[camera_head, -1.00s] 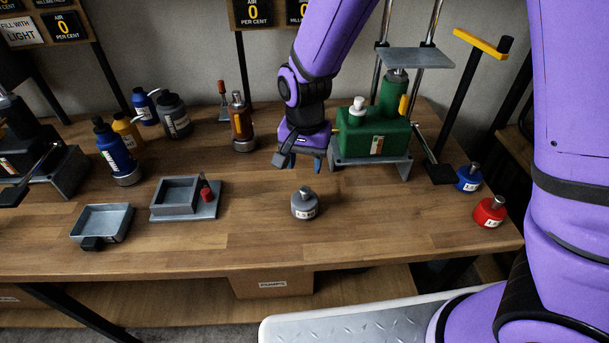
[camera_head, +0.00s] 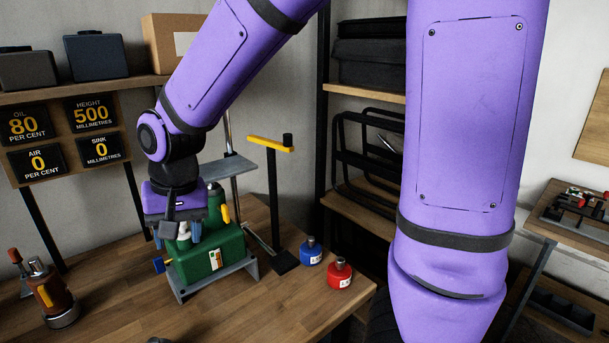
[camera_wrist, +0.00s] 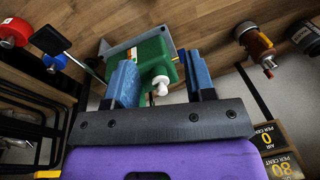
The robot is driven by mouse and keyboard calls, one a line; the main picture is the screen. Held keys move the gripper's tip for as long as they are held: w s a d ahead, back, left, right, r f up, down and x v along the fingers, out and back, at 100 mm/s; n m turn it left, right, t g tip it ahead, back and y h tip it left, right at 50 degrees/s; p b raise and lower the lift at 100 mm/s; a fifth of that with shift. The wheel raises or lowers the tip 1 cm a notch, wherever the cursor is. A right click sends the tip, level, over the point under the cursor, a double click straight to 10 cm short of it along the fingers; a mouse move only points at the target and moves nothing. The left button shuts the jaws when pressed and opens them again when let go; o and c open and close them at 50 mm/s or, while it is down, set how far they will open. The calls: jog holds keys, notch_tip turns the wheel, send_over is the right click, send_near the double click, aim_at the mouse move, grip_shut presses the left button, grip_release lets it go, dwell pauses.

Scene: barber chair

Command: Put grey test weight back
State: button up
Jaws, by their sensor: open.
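The grey test weight is almost wholly out of view. A small dark tip (camera_head: 158,340) at the bottom edge of the head view may be its knob. The blue weight (camera_head: 312,252) and the red weight (camera_head: 340,275) stand upright on the bench at the right, with the red weight also in the wrist view (camera_wrist: 15,32). My gripper (camera_head: 178,232) is open and empty in front of the green pump unit (camera_head: 208,258). In the wrist view the white cap (camera_wrist: 160,85) of the green unit shows between the blue fingers; I cannot tell how far apart they are.
A black post with a yellow handle (camera_head: 271,145) and a metal plate (camera_head: 226,170) rise behind the green unit. A brown bottle (camera_head: 52,297) stands at the left. The wooden bench (camera_head: 240,310) is clear in front of the green unit. Display signs (camera_head: 65,140) hang at the back left.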

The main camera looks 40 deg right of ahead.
jog(key=s+d+r+n+t, duration=0.1)
jog(key=s+d+r+t, duration=0.1)
jog(key=s+d+r, duration=0.4)
jog(key=s+d+r+n+t+h, duration=0.1)
jog(key=s+d+r, duration=0.4)
jog(key=s+d, duration=0.3)
jog(key=shift+s+d+r+n+t, duration=0.3)
jog(key=shift+s+d+r+t, duration=0.1)
jog(key=shift+s, duration=0.85)
